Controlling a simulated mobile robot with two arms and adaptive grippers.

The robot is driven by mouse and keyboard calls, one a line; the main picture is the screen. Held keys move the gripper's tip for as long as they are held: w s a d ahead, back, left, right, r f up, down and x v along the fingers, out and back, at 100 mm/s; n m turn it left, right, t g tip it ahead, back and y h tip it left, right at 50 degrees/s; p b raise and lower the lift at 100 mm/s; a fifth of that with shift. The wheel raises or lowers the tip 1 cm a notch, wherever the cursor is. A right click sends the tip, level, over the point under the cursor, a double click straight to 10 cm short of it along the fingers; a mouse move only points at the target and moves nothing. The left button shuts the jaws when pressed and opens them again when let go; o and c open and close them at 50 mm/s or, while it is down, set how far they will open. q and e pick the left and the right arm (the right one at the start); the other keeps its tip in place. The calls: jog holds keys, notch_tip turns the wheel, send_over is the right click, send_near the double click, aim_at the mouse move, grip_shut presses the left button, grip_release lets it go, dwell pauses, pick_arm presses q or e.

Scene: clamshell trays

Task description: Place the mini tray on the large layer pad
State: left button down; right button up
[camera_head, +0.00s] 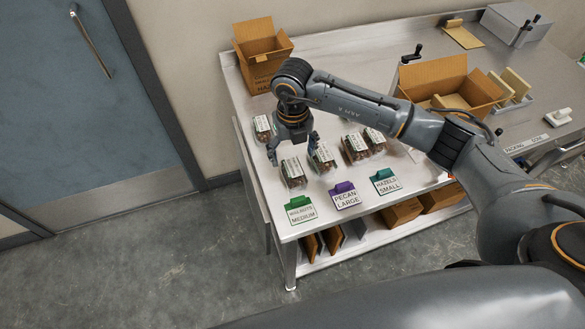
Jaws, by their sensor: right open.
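Several clear clamshell trays with white labels and brown contents stand on the steel bench: one at the left back (263,128), one at the front (294,173), one right of it (323,157), and a close pair (356,149) farther right. I cannot tell which is the mini tray. My right gripper (293,151) points down with fingers apart, above or just behind the front tray; contact is unclear. A tan flat piece (463,35) lies at the back right and tan sheets (515,83) stand in a rack; I cannot identify the large layer pad. My left gripper is out of view.
Green (300,210), purple (345,196) and teal (385,182) label holders stand along the bench's front edge. An open carton (262,50) stands at the back left corner, another (445,82) at the right behind my arm.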

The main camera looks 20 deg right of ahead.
aim_at(292, 167)
notch_tip(292, 167, down, 2)
jog(key=shift+f+p, duration=0.55)
jog(key=f, duration=0.1)
jog(key=f+p, duration=0.1)
jog(key=f, duration=0.1)
jog(key=shift+w+f+p, duration=0.25)
jog(key=shift+f+p, duration=0.05)
jog(key=shift+f, duration=0.45)
jog(key=shift+c, duration=0.2)
jog(key=c, duration=1.3)
jog(key=shift+r, duration=0.15)
